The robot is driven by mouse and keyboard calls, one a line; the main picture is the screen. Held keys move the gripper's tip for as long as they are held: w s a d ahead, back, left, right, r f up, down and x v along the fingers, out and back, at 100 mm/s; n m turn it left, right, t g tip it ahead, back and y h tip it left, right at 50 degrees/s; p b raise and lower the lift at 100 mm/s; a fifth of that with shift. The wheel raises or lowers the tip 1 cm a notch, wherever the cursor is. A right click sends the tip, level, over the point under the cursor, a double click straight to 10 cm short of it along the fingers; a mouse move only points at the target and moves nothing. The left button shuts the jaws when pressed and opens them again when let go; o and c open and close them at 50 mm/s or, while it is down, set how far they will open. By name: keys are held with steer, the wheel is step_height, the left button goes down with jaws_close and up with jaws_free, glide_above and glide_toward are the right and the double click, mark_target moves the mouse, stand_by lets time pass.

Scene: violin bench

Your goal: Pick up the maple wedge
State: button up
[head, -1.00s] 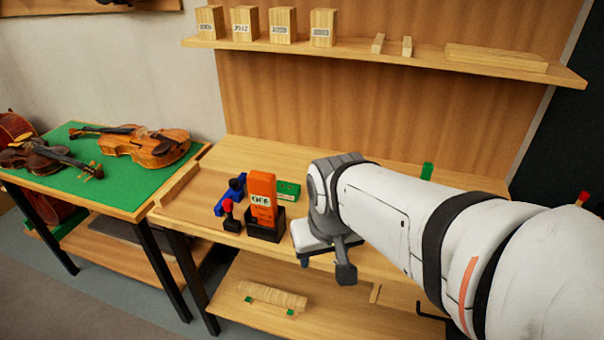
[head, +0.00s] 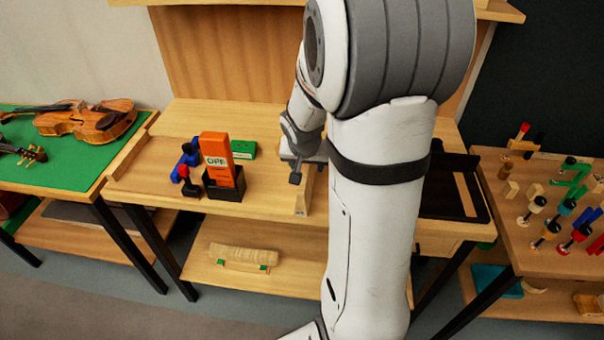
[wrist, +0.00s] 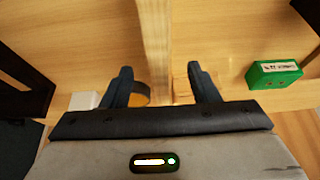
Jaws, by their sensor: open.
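My gripper (head: 296,168) is over the middle of the bench, partly hidden behind my own arm in the head view. In the wrist view my gripper (wrist: 160,72) is open, its fingers on either side of an upright wooden strip (wrist: 155,40). A small pale wood piece (wrist: 181,82) shows between the strip and the right finger; I cannot tell whether it is held or what it is. A pale ribbed wood piece (head: 243,254) lies on green-ended supports on the lower shelf, well below my gripper. I cannot tell for sure which piece is the maple wedge.
An orange block (head: 220,160) stands in a black holder (head: 224,190) left of my gripper, beside blue and red-topped tools. A green box (head: 243,149) lies behind; it shows right in the wrist view (wrist: 273,74). A dark tray (head: 450,200) is right, then a tool table (head: 520,225).

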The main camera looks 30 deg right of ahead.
steer(key=x, duration=0.4)
steer(key=shift+f, duration=0.25)
steer(key=shift+r, duration=0.1)
jaws_close()
